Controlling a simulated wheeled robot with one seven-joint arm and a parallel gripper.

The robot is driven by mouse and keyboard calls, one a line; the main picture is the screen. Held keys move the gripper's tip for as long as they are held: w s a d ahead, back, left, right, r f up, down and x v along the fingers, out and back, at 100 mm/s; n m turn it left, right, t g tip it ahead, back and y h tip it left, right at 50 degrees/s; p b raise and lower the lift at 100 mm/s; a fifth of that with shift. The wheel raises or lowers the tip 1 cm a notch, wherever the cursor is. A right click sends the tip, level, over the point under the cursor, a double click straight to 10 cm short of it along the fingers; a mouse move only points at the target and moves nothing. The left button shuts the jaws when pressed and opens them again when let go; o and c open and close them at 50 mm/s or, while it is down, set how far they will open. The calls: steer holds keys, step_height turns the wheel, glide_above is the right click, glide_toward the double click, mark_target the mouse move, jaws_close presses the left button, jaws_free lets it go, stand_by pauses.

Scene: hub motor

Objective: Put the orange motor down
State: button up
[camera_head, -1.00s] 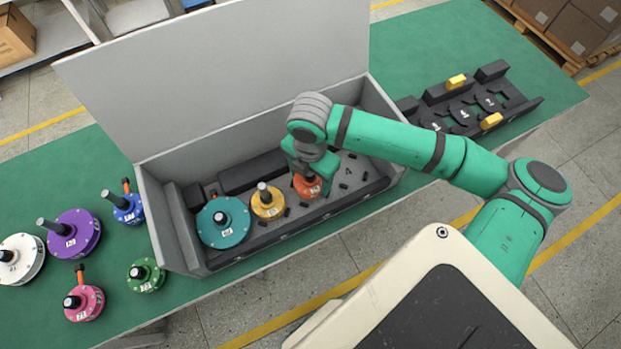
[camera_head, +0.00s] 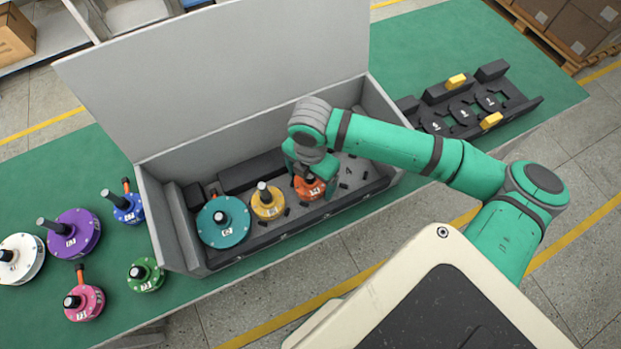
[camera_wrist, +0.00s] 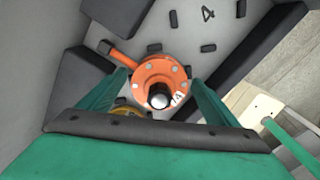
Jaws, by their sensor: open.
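The orange motor (camera_head: 308,187) stands in the grey box (camera_head: 152,205), to the right of the yellow motor. In the wrist view the orange motor (camera_wrist: 160,82) shows its round flange, dark shaft and side connector, and it rests on the box floor. My gripper (camera_head: 309,178) is over it, reaching down into the box. In the wrist view the fingers of my gripper (camera_wrist: 160,98) are spread on either side of the motor, with gaps between them and it. The motor's underside is hidden.
A yellow motor (camera_head: 267,202) and a teal motor (camera_head: 223,222) sit in the box's left part. Purple (camera_head: 74,234), blue (camera_head: 126,208), green (camera_head: 146,275), pink (camera_head: 84,302) and white (camera_head: 20,259) motors stand on the green table. A black fixture (camera_head: 465,110) lies at right.

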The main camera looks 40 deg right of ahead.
step_height(320, 180, up, 12)
steer(key=shift+r, duration=0.1)
stand_by(0.4)
stand_by(1.0)
